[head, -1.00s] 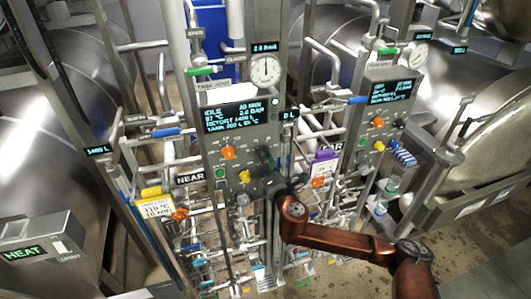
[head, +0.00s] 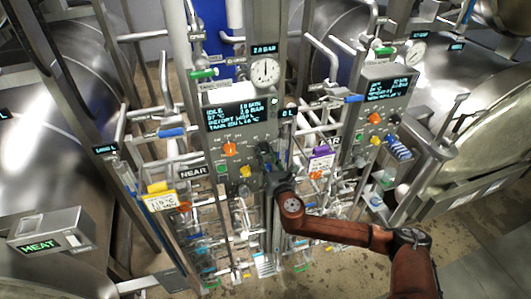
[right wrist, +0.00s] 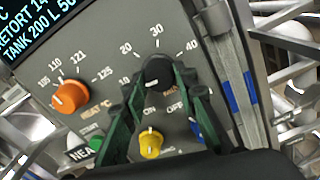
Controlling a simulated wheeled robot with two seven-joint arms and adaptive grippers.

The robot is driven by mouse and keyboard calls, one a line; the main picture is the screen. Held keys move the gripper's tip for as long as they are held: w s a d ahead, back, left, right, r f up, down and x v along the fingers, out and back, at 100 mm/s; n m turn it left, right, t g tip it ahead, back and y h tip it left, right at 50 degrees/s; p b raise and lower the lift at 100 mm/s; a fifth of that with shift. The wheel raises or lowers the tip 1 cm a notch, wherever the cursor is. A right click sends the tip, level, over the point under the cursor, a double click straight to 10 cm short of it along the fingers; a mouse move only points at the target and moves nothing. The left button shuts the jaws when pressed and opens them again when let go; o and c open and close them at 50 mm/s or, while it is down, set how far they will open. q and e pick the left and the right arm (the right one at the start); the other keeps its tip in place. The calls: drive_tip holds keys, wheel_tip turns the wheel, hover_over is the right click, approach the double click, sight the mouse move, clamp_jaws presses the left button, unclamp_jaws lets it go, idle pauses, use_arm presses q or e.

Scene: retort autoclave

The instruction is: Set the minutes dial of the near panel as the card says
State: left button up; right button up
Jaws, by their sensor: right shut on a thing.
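The near panel (head: 215,135) is a grey box with a lit display (head: 235,114), its small text blurred. My right gripper (head: 268,158) is at its right side. In the right wrist view, the green-padded fingers of my right gripper (right wrist: 158,88) are shut on the black minutes dial (right wrist: 158,70), one on each side. The scale around it shows 10, 20, 30 and 40; the exact pointer reading is unclear. The yellow-topped card (head: 160,202) hangs lower left of the panel, its writing too small to read surely. My left gripper is out of view.
The orange temperature dial (right wrist: 70,96) and yellow knob (right wrist: 151,144) sit close to the minutes dial. A second panel (head: 385,105) stands to the right, with a purple-topped card (head: 321,160) nearby. Pipes and valves crowd below the panels.

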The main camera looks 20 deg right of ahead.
drive_tip(key=shift+f, duration=0.15)
drive_tip(key=o, duration=1.2)
drive_tip(key=shift+c, duration=0.2)
drive_tip(key=s, duration=1.2)
drive_tip(key=shift+d, duration=0.2)
